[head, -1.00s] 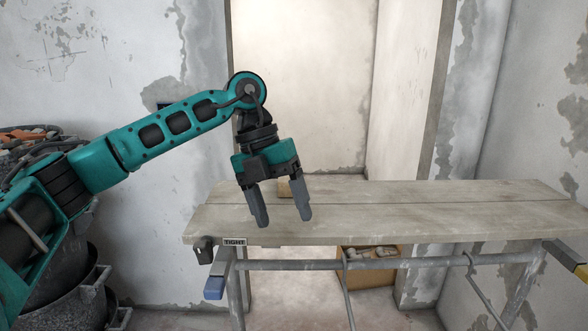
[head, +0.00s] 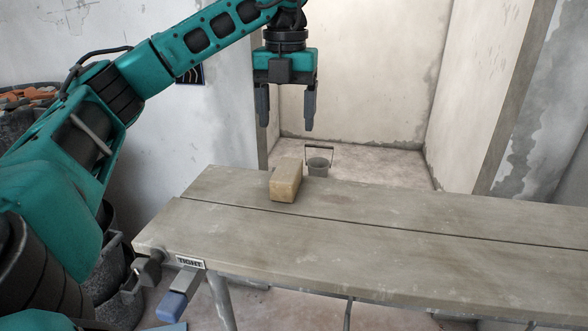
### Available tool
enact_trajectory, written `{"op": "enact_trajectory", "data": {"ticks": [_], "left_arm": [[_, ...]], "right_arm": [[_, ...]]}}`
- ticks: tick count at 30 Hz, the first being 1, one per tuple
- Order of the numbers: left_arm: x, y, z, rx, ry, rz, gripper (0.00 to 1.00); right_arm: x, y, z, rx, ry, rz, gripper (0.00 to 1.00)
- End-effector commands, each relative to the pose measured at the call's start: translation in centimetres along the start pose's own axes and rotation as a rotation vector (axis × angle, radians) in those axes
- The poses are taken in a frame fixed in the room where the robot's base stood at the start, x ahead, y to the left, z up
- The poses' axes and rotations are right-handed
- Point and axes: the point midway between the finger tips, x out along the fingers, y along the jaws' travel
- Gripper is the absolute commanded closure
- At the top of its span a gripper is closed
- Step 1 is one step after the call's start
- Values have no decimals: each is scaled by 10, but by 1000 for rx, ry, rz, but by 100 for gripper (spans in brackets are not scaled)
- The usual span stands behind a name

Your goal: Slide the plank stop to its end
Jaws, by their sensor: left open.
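The plank bench (head: 400,255) has two long grey boards with a narrow gap between them. At its near left end is a TIGHT label (head: 190,262), with a blue-tipped lever (head: 172,305) hanging below it and a dark grey clamp-like fitting (head: 147,271) to its left. I cannot tell for sure which of these is the plank stop. My left gripper (head: 286,118) points down with its fingers apart and empty. It shows above and behind a tan block (head: 286,181) on the far board, touching nothing. My right gripper is not in view.
A small grey bucket (head: 318,166) shows beyond the bench's far edge. Dark buckets (head: 120,300) stand at left behind my arm, the upper one (head: 30,110) holding rubble. The boards right of the block are clear. A bare wall stands behind.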

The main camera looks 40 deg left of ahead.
Motion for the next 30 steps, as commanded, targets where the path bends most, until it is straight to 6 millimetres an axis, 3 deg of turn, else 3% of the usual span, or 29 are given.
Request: {"op": "enact_trajectory", "data": {"ticks": [1, 6, 15, 21, 30], "left_arm": [[15, 0, 0, 0, 4, 2, 27], [53, 0, -1, 1, 6, 1, 27], [100, 1, -1, 0, 3, 1, 27], [116, 0, -1, 1, 2, 0, 27], [118, 0, -1, 1, 1, -1, 27]], "right_arm": [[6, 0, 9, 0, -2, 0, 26], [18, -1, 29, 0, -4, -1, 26], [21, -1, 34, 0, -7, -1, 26], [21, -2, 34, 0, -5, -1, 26], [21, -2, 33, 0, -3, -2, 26]]}}
